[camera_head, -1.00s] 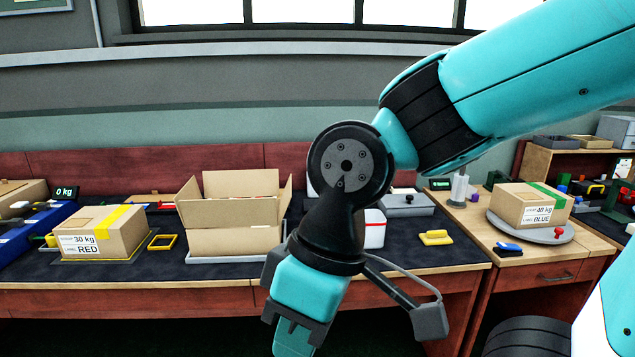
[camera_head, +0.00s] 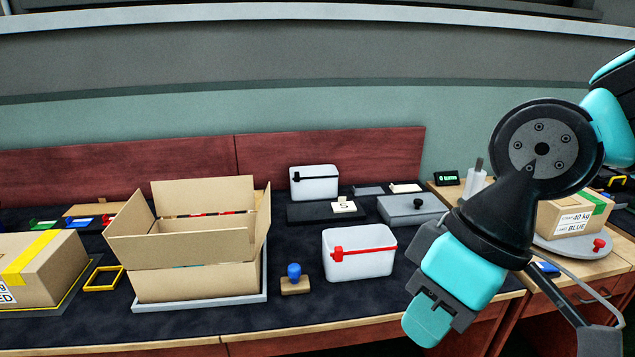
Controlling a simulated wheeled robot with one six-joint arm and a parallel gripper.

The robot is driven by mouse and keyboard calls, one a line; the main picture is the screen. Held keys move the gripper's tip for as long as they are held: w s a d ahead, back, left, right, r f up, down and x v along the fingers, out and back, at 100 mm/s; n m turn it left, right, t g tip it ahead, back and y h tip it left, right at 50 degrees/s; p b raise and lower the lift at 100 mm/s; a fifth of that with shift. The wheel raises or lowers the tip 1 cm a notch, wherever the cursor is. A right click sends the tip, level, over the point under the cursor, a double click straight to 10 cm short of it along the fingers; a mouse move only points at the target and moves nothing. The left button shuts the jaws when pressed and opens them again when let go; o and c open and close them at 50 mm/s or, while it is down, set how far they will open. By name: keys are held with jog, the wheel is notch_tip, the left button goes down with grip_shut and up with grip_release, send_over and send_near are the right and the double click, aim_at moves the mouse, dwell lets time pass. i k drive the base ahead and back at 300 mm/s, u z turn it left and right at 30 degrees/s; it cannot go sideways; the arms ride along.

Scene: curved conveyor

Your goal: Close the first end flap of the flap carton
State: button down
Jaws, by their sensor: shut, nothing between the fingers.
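The flap carton (camera_head: 197,283) is a brown open box on a light grey tray (camera_head: 257,300) on the dark bench top, left of centre. Its flaps stand up and outward: a back flap (camera_head: 203,194), a left flap (camera_head: 132,218), a right flap (camera_head: 261,222) and a wide front flap (camera_head: 195,247). Something red and white shows inside, mostly hidden by the front flap. My gripper (camera_head: 428,319) is shut and empty. It points down in front of the bench at the right, well apart from the carton.
A white box with a red latch (camera_head: 358,257) and a blue-handled stamp (camera_head: 294,280) stand between carton and gripper. A white box with a black latch (camera_head: 314,183) is behind. A taped carton (camera_head: 42,262) and yellow frame (camera_head: 103,278) are left. A labelled carton (camera_head: 570,217) is right.

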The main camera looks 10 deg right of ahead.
aim_at(263, 220)
jog(key=u, duration=0.05)
jog(key=i, duration=0.65)
jog(key=u, duration=0.7)
jog(key=i, duration=0.4)
jog(key=u, duration=0.45)
